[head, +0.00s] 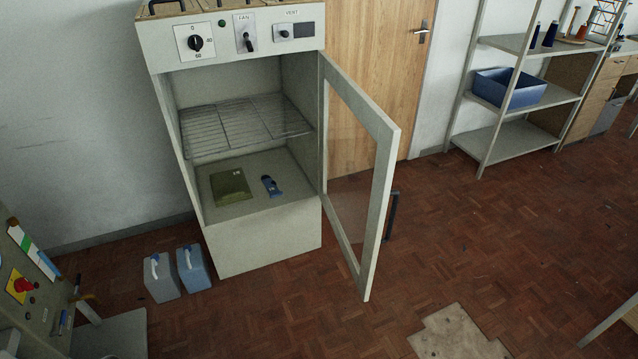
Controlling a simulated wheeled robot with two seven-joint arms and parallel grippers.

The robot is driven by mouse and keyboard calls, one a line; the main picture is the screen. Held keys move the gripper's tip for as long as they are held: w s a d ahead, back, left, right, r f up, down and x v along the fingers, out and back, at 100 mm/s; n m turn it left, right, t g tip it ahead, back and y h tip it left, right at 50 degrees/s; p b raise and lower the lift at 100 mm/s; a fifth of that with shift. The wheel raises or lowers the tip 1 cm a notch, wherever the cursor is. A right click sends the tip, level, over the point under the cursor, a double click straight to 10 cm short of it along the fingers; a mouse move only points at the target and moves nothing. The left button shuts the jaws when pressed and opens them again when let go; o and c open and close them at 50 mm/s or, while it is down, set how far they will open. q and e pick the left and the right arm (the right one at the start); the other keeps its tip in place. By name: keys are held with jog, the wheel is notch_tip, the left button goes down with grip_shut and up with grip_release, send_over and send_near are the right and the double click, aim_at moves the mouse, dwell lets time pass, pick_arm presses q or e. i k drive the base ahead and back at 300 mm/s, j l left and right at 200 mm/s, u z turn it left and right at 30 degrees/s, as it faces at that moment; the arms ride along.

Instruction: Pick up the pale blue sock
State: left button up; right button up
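A small blue item (271,186) lies on the floor of the open cabinet (262,240), right of a folded olive-green cloth (230,187). It looks like a sock, with a lighter and a darker part, but it is too small to be sure. Nothing covers it from this view. Neither of my grippers shows in the head view.
The cabinet's glazed door (381,220) stands open to the right. A wire rack (240,125) spans the cabinet above the blue item. Two jerrycans (193,268) stand at its lower left. Shelving (520,135) holds a blue bin (508,90). The parquet floor is mostly clear.

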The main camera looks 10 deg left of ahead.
aim_at(270, 185)
jog(key=i+j+z, duration=0.35)
jog(key=j+z, duration=0.2)
jog(key=j, duration=0.2)
jog(key=i+j+z, duration=0.25)
jog(key=j, duration=0.15)
jog(key=j+z, duration=0.25)
jog(key=j, duration=0.15)
jog(key=i+j, duration=0.1)
jog(key=j, duration=0.65)
jog(key=i+j+z, duration=0.1)
jog(key=j, duration=0.7)
jog(key=i+j, duration=0.1)
jog(key=j, duration=0.65)
